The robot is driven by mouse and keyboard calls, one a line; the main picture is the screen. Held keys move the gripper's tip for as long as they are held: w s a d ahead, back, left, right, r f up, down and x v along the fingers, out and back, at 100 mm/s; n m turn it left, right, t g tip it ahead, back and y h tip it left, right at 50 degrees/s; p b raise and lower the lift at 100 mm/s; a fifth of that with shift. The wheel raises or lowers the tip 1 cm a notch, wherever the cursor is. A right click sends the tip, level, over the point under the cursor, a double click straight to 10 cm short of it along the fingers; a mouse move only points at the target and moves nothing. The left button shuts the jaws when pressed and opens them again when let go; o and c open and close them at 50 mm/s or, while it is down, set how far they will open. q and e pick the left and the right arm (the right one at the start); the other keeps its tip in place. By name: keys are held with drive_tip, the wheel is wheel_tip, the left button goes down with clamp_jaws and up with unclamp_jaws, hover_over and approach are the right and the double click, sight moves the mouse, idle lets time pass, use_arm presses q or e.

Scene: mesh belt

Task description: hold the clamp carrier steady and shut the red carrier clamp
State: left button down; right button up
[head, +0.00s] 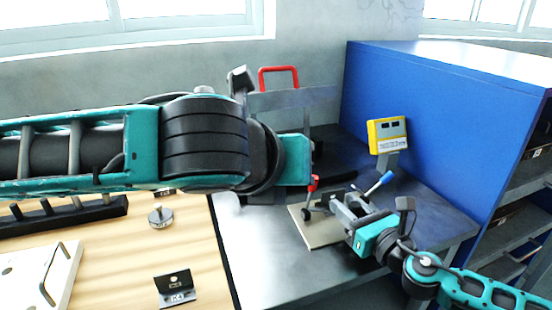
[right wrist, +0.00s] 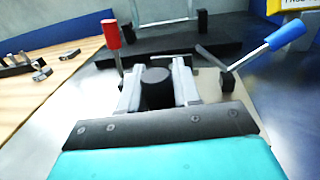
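The clamp carrier (head: 318,232) is a pale plate lying on the grey metal table. The red carrier clamp (head: 313,183) has its lever standing nearly upright at the carrier's left; it also shows in the right wrist view (right wrist: 112,36). A blue-handled lever (head: 380,182) leans up to the right on the other side. My right gripper (head: 345,203) is at the carrier between the levers. In the right wrist view its fingers close on both sides of a black round knob (right wrist: 157,86). My left gripper's teal body (head: 293,160) is above and left of the red lever; its fingers are hidden.
A yellow box display (head: 387,134) stands behind the carrier, beside a blue cabinet (head: 430,110). A red handle (head: 278,72) on a grey frame rises behind my left arm. The wooden table at left holds a dark bracket (head: 175,286) and a round metal part (head: 160,217).

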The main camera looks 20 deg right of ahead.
drive_tip(key=o, duration=0.5)
